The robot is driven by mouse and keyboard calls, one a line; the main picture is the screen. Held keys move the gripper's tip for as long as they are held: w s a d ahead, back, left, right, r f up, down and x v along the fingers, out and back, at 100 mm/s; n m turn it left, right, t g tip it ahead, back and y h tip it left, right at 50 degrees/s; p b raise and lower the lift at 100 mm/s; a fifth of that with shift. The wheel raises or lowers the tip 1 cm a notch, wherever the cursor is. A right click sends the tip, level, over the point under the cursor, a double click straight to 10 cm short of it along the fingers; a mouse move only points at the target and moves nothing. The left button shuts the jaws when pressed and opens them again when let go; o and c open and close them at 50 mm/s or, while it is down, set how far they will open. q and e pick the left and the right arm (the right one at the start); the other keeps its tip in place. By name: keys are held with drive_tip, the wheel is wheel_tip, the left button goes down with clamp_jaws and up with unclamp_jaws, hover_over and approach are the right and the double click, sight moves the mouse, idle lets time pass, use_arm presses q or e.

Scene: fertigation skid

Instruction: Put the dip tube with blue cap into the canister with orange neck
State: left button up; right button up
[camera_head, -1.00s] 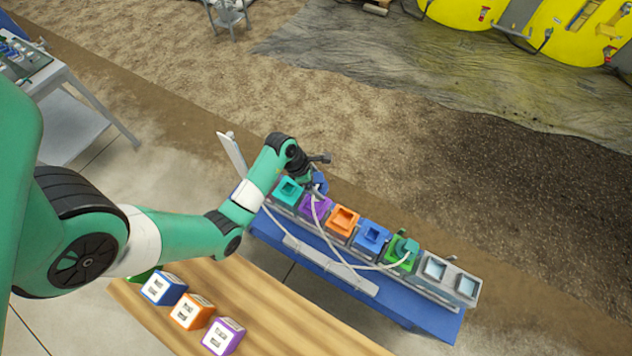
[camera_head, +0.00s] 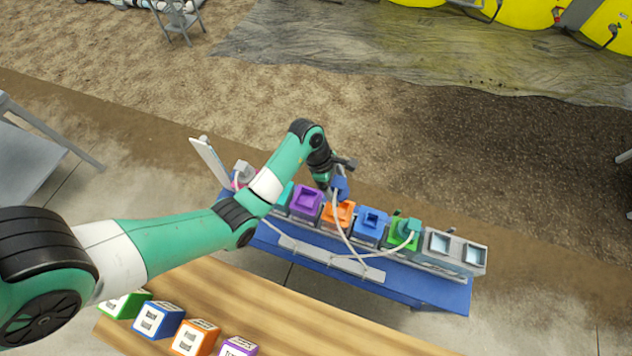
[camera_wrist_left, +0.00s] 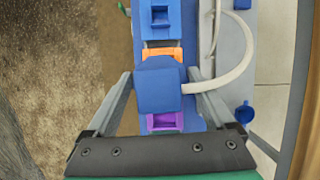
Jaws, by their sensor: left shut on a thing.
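My left gripper (camera_head: 337,176) is shut on the blue cap (camera_head: 339,188) of the dip tube, whose pale hose trails down to the bench. In the left wrist view the cap (camera_wrist_left: 158,92) sits between the fingers (camera_wrist_left: 160,80). The canister with orange neck (camera_head: 345,209) stands in the row just below the cap. In the left wrist view the cap covers part of the orange neck (camera_wrist_left: 176,54) and lies toward the purple side. The lower end of the tube is hidden, and I cannot tell the cap's height above the neck. My right gripper is out of view.
Purple-necked (camera_head: 305,197) and blue-necked (camera_head: 371,220) canisters flank the orange one. A green cap (camera_head: 408,228) with a hose sits on the green-necked canister. The canisters stand on a blue bench (camera_head: 415,293). Coloured blocks rest on the wooden table (camera_head: 300,315) in front.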

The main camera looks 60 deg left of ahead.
sight(342, 194)
use_arm(q)
drive_tip(key=shift+w+d+r+m, duration=0.1)
drive_tip(key=shift+w+d+m, duration=0.2)
drive_tip(key=shift+w+d, duration=0.35)
drive_tip(key=f+b, duration=0.3)
drive_tip(key=shift+s+b, duration=0.2)
drive_tip(key=shift+b, duration=0.1)
wheel_tip(342, 194, down, 8)
drive_tip(key=b, duration=0.4)
drive_tip(key=o, duration=1.2)
drive_tip(key=shift+c, duration=0.2)
drive_tip(key=p+v, duration=0.5)
drive_tip(key=v, duration=0.6)
drive_tip(key=shift+w+a+r, duration=0.1)
drive_tip(key=shift+r, duration=0.2)
